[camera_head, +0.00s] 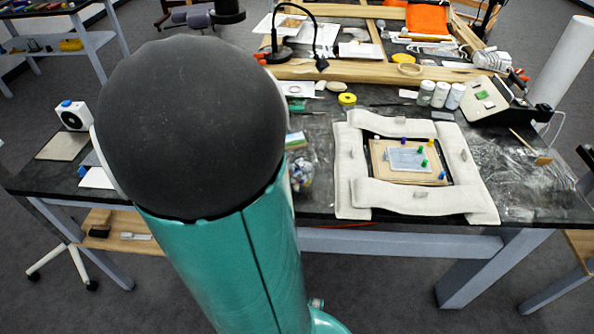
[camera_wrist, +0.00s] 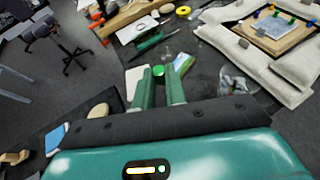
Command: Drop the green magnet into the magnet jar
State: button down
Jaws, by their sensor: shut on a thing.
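In the wrist view my gripper (camera_wrist: 159,79) is shut on a small round green magnet (camera_wrist: 158,71), held between the fingertips. In the head view my own arm hides the gripper and the held magnet. A clear jar with small coloured pieces, seemingly the magnet jar (camera_head: 301,172), stands on the dark table just right of my arm, partly hidden by it. In the wrist view the jar (camera_wrist: 236,84) is to the right of my fingers, apart from them. I cannot tell how high the magnet is above the table.
A padded cloth frame (camera_head: 425,197) surrounds a board (camera_head: 405,158) with several coloured magnets or pins. A yellow tape roll (camera_head: 347,99), white-lidded jars (camera_head: 441,94) and a black lamp (camera_head: 279,54) stand behind. A white device (camera_head: 74,116) is at the left.

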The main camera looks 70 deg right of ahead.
jog(key=s+d+r+m+g+y, duration=0.1)
jog(key=s+m+g, duration=0.2)
jog(key=s, duration=0.5)
jog(key=s+d+r+m+g+y, duration=0.1)
jog(key=s+d+m+g+y, duration=0.15)
jog(key=s, duration=0.45)
notch_tip(320, 180, down, 6)
jog(key=shift+s+a+f+h, duration=0.2)
jog(key=shift+s+a+h, duration=0.15)
jog(key=c, duration=1.4)
grip_release()
jog(key=shift+o, duration=0.2)
jog(key=shift+g, duration=0.25)
jog(key=v, duration=1.4)
